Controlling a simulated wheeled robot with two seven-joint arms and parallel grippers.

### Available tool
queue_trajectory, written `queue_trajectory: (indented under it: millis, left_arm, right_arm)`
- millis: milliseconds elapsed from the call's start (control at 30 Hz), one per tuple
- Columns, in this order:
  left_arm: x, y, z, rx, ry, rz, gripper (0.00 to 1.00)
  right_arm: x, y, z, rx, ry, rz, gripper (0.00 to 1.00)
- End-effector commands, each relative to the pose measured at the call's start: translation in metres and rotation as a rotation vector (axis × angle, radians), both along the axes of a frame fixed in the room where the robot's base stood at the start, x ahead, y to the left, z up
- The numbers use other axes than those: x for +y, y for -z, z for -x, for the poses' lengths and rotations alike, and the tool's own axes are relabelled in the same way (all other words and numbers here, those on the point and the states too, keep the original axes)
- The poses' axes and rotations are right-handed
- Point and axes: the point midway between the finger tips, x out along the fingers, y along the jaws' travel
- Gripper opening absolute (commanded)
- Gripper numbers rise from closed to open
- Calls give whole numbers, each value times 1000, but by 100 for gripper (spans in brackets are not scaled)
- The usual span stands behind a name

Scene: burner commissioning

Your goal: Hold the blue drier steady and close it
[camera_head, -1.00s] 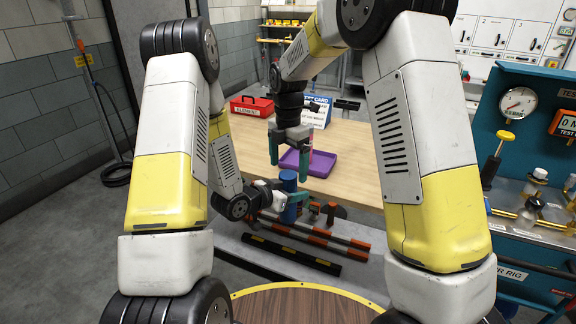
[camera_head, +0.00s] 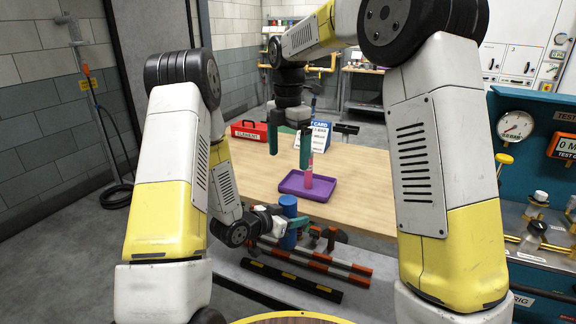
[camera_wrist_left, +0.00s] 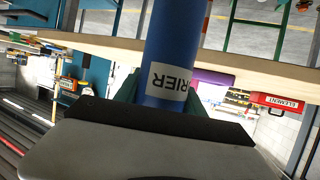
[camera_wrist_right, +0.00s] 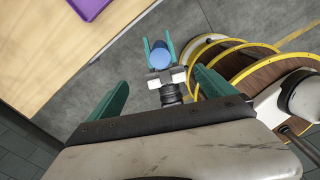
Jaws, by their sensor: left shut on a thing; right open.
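The blue drier (camera_head: 289,207) is an upright cylinder at the table's near edge. My left gripper (camera_head: 296,223) is shut around it, with green fingers on either side. In the left wrist view the drier (camera_wrist_left: 178,40) fills the middle, with part of its white label readable. In the right wrist view I look down on its round, plain blue top (camera_wrist_right: 160,56); I cannot tell whether that is a separate cap. My right gripper (camera_head: 288,146) is open and empty, above the table and apart from the drier; its spread fingers also show in the right wrist view (camera_wrist_right: 160,88).
A purple tray (camera_head: 325,191) with an upright pink item (camera_head: 309,172) sits on the wooden table (camera_head: 225,172). A teal test rig (camera_head: 545,185) is at the right. Bare table lies left of the tray.

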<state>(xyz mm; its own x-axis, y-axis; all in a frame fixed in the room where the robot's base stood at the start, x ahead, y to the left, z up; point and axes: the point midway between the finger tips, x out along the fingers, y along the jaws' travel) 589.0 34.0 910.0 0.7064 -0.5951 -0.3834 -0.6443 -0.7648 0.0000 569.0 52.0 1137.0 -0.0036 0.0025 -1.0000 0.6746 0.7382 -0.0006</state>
Motion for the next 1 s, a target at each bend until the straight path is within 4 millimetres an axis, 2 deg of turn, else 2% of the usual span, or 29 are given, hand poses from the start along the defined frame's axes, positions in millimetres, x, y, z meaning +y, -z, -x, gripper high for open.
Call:
queue_trajectory:
  millis: [500,633,767,1000]
  left_arm:
    - [0,-1,0,-2,0,1,0]
    - [0,-1,0,-2,0,1,0]
    - [0,-1,0,-2,0,1,0]
    - [0,-1,0,-2,0,1,0]
  right_arm:
    - [0,-3,0,0,1,0,95]
    - [-7,-8,3,-8,44,-9,95]
    - [-27,-23,14,-33,195,-40,95]
    - [-85,-56,59,-93,685,-156,95]
